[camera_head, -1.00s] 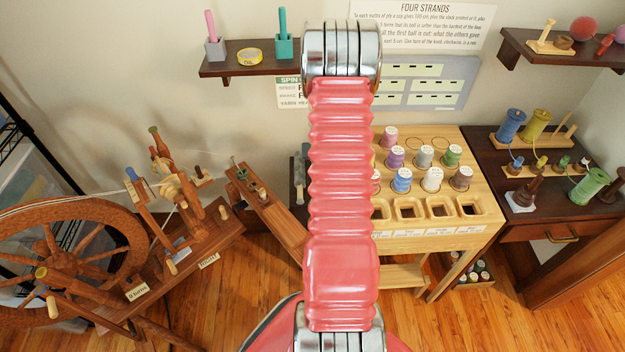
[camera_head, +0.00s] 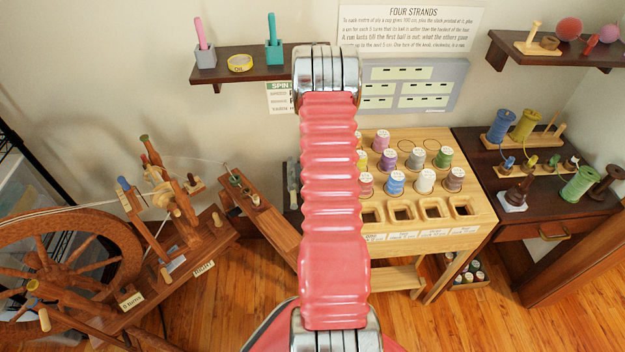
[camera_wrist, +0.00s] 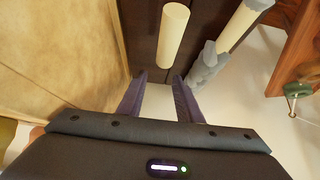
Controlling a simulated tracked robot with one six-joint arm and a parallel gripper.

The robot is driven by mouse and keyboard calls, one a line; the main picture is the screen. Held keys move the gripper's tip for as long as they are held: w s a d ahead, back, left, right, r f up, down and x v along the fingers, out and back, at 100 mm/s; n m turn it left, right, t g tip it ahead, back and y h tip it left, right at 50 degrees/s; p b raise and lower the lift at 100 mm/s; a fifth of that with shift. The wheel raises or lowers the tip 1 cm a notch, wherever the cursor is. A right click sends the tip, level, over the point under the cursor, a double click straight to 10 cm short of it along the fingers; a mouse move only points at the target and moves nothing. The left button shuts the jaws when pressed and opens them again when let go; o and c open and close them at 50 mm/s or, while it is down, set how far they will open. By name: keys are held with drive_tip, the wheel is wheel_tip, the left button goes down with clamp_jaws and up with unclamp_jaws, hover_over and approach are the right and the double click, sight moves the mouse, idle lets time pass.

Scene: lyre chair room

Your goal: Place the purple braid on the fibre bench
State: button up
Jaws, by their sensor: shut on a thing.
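My gripper (camera_wrist: 157,92) shows in the wrist view with two dark purple-grey fingers a little apart. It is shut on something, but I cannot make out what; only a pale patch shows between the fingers. I cannot pick out a purple braid for certain in either view. A cream cylinder (camera_wrist: 173,36) lies beyond the fingertips in front of a dark brown surface (camera_wrist: 142,35). A second pale cylinder (camera_wrist: 243,22) has a lumpy grey piece (camera_wrist: 207,67) beside it. In the head view my arm hides the gripper. I cannot tell which furniture is the fibre bench.
A spinning wheel (camera_head: 62,258) stands at left. A light wooden rack (camera_head: 470,205) holds several spools, with a dark table (camera_head: 480,150) to its right. Wall shelves (camera_head: 222,71) hang above. A tan panel (camera_wrist: 60,50) is at left in the wrist view.

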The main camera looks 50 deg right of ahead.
drive_tip(key=shift+f, duration=1.55)
drive_tip(key=shift+f, duration=0.1)
drive_tip(key=o, duration=1.1)
drive_tip(key=shift+o, duration=0.2)
drive_tip(key=shift+v, duration=6.1)
drive_tip(key=shift+w, duration=0.1)
